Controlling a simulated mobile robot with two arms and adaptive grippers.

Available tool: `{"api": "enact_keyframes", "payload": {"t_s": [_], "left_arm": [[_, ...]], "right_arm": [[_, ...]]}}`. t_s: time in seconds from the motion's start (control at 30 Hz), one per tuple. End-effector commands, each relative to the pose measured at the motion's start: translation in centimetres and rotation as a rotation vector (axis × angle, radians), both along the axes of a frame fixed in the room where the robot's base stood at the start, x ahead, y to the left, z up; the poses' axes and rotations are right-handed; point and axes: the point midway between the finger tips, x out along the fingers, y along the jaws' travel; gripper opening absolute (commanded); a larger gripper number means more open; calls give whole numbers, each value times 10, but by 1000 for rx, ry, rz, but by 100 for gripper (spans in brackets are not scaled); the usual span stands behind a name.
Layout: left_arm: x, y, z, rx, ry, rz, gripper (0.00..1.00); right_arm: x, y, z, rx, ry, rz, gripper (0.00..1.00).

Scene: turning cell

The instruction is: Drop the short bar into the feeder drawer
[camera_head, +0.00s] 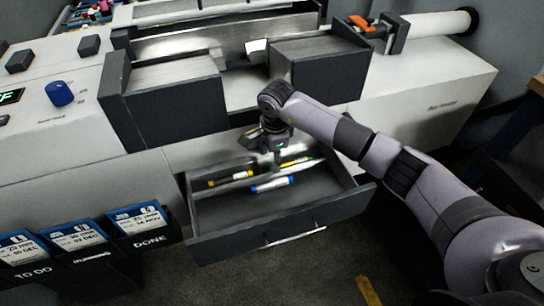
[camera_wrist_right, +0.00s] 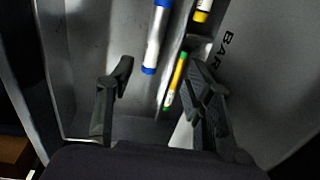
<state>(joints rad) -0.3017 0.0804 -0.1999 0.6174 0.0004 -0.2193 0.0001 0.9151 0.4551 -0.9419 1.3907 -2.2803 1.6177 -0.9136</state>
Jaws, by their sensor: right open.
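The feeder drawer (camera_head: 338,209) is pulled open below the machine. A bar with blue ends (camera_head: 271,185) lies in its front part, and it also shows in the right wrist view (camera_wrist_right: 154,38). A bar with yellow ends (camera_head: 230,179) and a thin yellow bar with green (camera_head: 297,162) lie further back, behind a low divider. I cannot tell which one is called the short bar. My right gripper (camera_head: 277,147) points down over the drawer, open and empty. In the right wrist view its fingers (camera_wrist_right: 160,85) are wide apart with the bars beyond them. My left gripper is out of view.
Dark machine housings (camera_head: 320,68) stand above the drawer. Card bins, one marked DONE (camera_head: 146,235), stand left of the drawer. A blue knob (camera_head: 60,93) sits on the panel at the left. The drawer's front floor is mostly bare.

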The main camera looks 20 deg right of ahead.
Motion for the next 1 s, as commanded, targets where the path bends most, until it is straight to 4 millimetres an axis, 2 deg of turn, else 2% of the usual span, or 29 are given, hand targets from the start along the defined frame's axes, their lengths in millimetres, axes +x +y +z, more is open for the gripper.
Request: {"api": "enact_keyframes", "payload": {"t_s": [0.3, 0.5, 0.7, 1.0], "left_arm": [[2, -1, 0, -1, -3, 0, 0], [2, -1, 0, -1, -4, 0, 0], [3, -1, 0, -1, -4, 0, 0], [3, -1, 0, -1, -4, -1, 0]], "right_arm": [[-6, -1, 64, -1, -8, 2, 48], [-11, -1, 98, -1, -5, 1, 48], [-14, -1, 113, -1, -3, 1, 48], [-14, -1, 114, 0, -2, 1, 48]]}}
